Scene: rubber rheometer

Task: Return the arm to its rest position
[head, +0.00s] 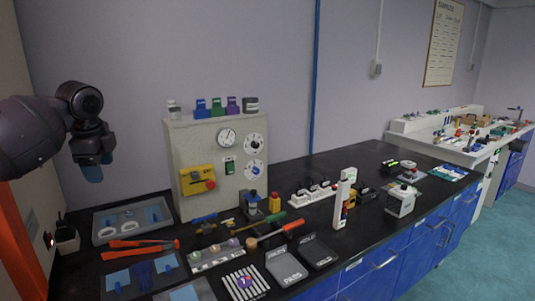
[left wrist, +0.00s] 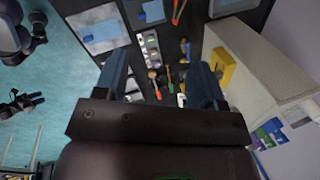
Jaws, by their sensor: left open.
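My left arm (head: 30,135) comes in from the left in the head view, raised above the left end of the black bench. Its gripper (head: 92,165) hangs fingers-down in the air, apart from everything. In the left wrist view the left gripper (left wrist: 160,88) is open, its two dark blue fingers spread with nothing held between them. Dark arm-like parts show at the left edge of the left wrist view over the teal floor; they may be my right arm, but its finger state is unclear.
A beige instrument (head: 218,160) with dials and a yellow panel stands at the back of the bench. A grey tray (head: 105,238) with white rings, red tongs (head: 130,255), hand tools and dark trays (head: 287,268) lie in front. The air around the left gripper is free.

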